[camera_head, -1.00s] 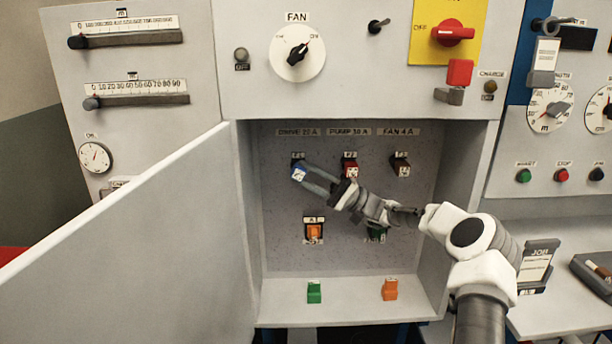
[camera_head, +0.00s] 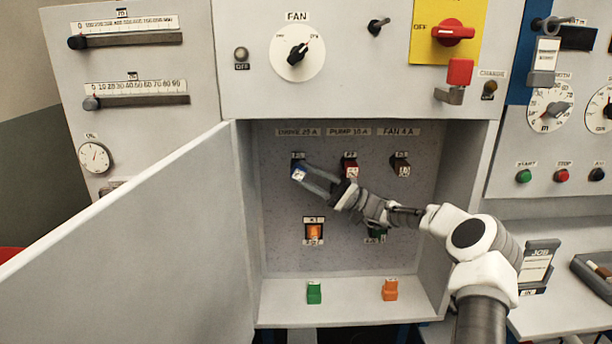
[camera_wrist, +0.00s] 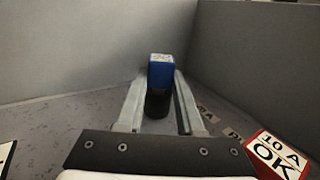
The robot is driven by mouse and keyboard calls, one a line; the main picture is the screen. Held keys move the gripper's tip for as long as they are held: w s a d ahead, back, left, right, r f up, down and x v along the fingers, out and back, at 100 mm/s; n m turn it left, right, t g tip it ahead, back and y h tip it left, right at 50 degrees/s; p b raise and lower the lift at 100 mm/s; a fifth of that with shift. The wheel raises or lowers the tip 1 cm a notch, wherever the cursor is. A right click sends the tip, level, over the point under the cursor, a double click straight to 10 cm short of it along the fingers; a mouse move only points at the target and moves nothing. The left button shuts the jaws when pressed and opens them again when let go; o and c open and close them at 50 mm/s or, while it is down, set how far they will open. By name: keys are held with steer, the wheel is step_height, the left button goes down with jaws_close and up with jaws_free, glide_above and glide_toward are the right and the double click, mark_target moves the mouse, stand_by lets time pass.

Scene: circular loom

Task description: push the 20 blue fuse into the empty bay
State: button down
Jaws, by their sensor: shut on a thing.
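The blue fuse (camera_head: 299,170) is at the upper-left bay, under the DRIVE label in the open cabinet. My gripper (camera_head: 302,172) reaches it from the lower right and is shut on it. In the wrist view the blue fuse (camera_wrist: 161,72) shows between the tips of my two fingers (camera_wrist: 160,78), with its pale label on its end. A dark part (camera_wrist: 157,104), the bay or the fuse's lower body, shows directly below the blue. How deep the fuse sits in the bay is hidden.
A red fuse (camera_head: 350,170) is in the bay to the right, and a dark brown one (camera_head: 401,166) beyond it. An orange fuse (camera_head: 314,231) is below. Green (camera_head: 314,292) and orange (camera_head: 390,290) blocks stand on the cabinet ledge. The open door (camera_head: 130,235) is at left.

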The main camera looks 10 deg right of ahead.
stand_by(0.6)
steer(key=shift+w, duration=0.15)
steer(key=shift+c, duration=2.3)
jaws_free()
steer(key=shift+r, duration=0.15)
